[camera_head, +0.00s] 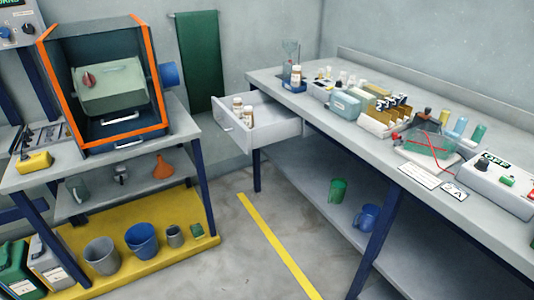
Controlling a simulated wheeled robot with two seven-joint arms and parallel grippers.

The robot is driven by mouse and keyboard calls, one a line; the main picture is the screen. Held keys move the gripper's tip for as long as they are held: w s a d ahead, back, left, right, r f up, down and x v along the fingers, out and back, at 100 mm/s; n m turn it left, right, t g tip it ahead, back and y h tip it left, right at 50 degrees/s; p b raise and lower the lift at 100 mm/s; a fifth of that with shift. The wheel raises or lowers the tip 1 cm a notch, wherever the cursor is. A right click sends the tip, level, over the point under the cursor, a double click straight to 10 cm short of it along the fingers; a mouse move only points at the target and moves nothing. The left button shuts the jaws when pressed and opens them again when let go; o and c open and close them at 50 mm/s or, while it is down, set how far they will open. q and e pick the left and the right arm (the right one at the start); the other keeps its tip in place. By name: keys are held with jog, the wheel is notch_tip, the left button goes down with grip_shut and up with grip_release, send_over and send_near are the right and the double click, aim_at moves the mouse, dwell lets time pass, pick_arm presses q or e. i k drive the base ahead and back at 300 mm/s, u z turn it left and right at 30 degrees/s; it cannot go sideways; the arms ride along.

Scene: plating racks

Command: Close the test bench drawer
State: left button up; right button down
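The test bench drawer (272,132) is pulled out from the left end of the long grey bench (350,133). It is light grey, with a handle (224,121) on its front panel. Small bottles with brown-white labels (243,112) stand inside it. Neither of my grippers shows in the head view.
A grey floor with a yellow line (275,243) lies clear between the bench and the left table. An orange-framed box machine (105,90) stands on that table. A yellow tray (190,235) below holds buckets (142,240). Bottles, a power unit (495,180) and glassware crowd the bench top.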

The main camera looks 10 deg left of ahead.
aim_at(274, 122)
jog(key=u, duration=0.7)
jog(key=i, duration=0.5)
jog(key=u, duration=0.7)
jog(key=i, duration=1.1)
jog(key=z, duration=0.35)
